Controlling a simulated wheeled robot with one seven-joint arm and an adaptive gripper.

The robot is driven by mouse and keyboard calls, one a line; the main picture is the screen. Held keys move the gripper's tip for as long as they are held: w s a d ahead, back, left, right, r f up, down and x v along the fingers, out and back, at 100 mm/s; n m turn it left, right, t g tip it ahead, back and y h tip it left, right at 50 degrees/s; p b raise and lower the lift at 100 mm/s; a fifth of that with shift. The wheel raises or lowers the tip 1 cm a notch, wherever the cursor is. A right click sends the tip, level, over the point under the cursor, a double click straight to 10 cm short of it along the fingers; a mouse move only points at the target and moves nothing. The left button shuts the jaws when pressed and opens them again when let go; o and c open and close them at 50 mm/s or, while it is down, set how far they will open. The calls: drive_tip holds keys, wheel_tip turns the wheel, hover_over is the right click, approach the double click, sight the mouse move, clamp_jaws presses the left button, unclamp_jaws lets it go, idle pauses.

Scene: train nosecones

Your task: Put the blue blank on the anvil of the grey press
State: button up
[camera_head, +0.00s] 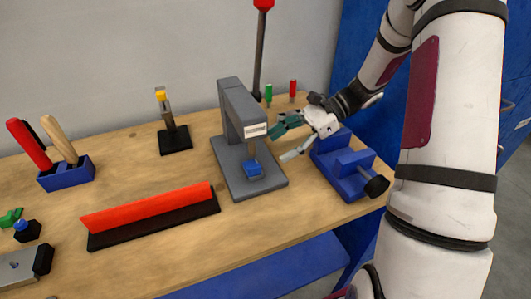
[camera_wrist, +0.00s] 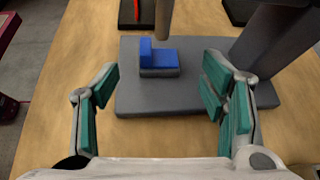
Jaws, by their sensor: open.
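The grey press (camera_head: 232,115) stands in the middle of the bench, with its ram above its base. The blue blank (camera_head: 254,169) sits on the small anvil under the ram. In the wrist view the blue blank (camera_wrist: 165,58) has a raised step at its left and rests on the grey anvil (camera_wrist: 160,73). The ram (camera_wrist: 163,18) is just behind or above it; I cannot tell whether they touch. My gripper (camera_head: 287,140) is open and empty, to the right of the press. In the wrist view its teal-padded fingers (camera_wrist: 160,88) are wide apart, short of the blank.
A blue vise (camera_head: 345,165) stands close to the right of my gripper. A red bar on a black base (camera_head: 150,212) lies at front left. A yellow-topped stand (camera_head: 173,135), a blue tool holder (camera_head: 68,175) and small green and red pieces (camera_head: 293,88) stand around. Bare bench lies before the press.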

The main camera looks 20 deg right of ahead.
drive_tip(key=v, duration=0.4)
drive_tip(key=shift+s+d+r, duration=0.1)
drive_tip(key=shift+d+r, duration=0.1)
drive_tip(key=shift+d, duration=0.15)
